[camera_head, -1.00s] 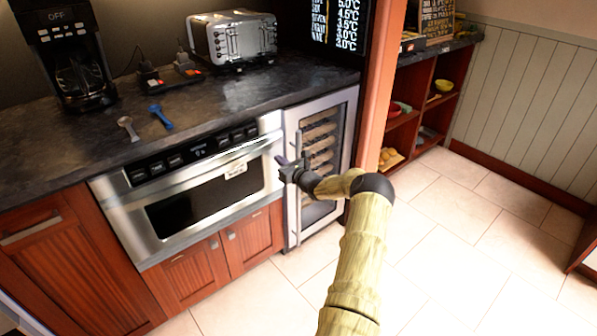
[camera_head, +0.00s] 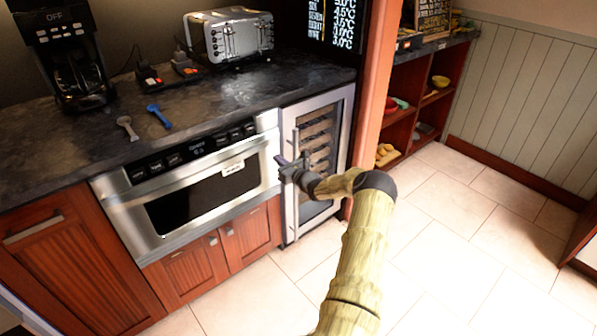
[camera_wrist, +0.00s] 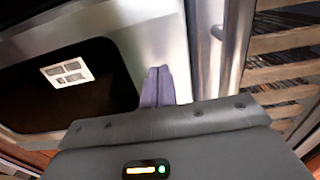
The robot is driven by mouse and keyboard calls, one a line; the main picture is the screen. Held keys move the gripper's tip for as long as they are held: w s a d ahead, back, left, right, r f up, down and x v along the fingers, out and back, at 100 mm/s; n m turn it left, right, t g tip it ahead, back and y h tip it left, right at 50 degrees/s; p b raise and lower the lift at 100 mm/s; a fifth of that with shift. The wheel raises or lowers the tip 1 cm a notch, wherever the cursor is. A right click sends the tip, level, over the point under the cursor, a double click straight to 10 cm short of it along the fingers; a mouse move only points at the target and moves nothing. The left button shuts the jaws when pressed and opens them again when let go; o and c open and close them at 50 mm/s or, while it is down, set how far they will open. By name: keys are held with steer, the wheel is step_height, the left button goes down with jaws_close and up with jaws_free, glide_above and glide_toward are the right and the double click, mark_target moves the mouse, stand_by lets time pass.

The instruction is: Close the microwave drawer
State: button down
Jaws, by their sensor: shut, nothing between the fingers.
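The microwave drawer (camera_head: 190,200) is a steel front with a dark window, set under the counter at left centre in the head view. Its front looks close to flush with the cabinet, but I cannot tell whether a small gap is left. In the wrist view the steel front (camera_wrist: 145,40) and dark window (camera_wrist: 60,85) fill the left. My gripper (camera_head: 283,160) is at the drawer's right end, beside the wine cooler. In the wrist view its purple fingers (camera_wrist: 158,86) are together and empty, pointing at the steel right of the window. Contact is unclear.
A glass-fronted wine cooler (camera_head: 318,150) with a vertical handle stands just right of the drawer. The counter (camera_head: 80,150) holds a coffee maker (camera_head: 65,55), a toaster (camera_head: 232,38) and small utensils. The tiled floor (camera_head: 450,220) is clear.

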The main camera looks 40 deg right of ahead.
steer(key=s+p, duration=0.1)
steer(key=s, duration=1)
steer(key=shift+s+d+f, duration=0.15)
steer(key=shift+s+d, duration=0.05)
steer(key=shift+d, duration=0.05)
steer(key=shift+w, duration=0.1)
